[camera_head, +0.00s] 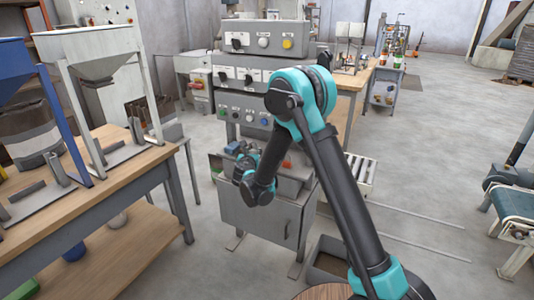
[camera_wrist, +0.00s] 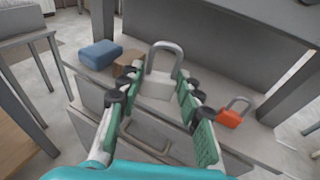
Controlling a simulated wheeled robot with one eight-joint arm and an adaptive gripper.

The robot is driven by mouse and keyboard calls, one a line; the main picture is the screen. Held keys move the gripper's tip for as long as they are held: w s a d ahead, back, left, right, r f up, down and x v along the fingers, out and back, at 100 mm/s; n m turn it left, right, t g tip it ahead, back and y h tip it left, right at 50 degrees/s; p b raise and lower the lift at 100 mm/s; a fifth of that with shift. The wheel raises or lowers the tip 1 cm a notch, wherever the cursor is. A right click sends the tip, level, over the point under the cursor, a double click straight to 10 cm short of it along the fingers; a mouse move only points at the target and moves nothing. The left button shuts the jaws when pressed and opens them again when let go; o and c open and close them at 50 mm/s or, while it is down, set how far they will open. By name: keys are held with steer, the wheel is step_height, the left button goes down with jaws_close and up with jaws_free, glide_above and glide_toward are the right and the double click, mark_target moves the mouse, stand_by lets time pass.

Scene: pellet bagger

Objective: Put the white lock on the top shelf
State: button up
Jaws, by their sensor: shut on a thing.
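The white lock (camera_wrist: 158,84) is a pale padlock with a grey shackle, upright between the fingers of my gripper (camera_wrist: 155,88) in the wrist view. The gripper is shut on its body, with the shackle pointing up. In the head view my gripper (camera_head: 245,158) is at the ledge of the grey machine, below the button panels, and I cannot make out the white lock there. A grey shelf surface (camera_wrist: 215,95) lies behind and below the lock in the wrist view. I cannot tell whether the lock touches it.
An orange-red padlock (camera_wrist: 232,112) lies to the right on the ledge. A blue block (camera_wrist: 100,53) and a brown block (camera_wrist: 128,60) are to the left. Grey uprights flank the ledge. A wooden workbench (camera_head: 100,190) stands left of the machine (camera_head: 262,215). Open floor lies right.

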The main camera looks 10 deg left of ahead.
steer(key=w+d+f, duration=0.1)
steer(key=w, duration=0.3)
steer(key=w+d, duration=0.2)
steer(key=w, duration=0.2)
steer(key=w+d+f, duration=0.1)
steer(key=w, duration=0.3)
steer(key=shift+w+d+f, duration=0.2)
steer(key=shift+f, duration=2.1)
steer(key=shift+w+d+f, duration=0.1)
steer(key=shift+w+f, duration=0.05)
steer(key=shift+f, duration=0.05)
steer(key=shift+f, duration=0.15)
steer(key=o, duration=1.2)
steer(key=shift+c, duration=0.2)
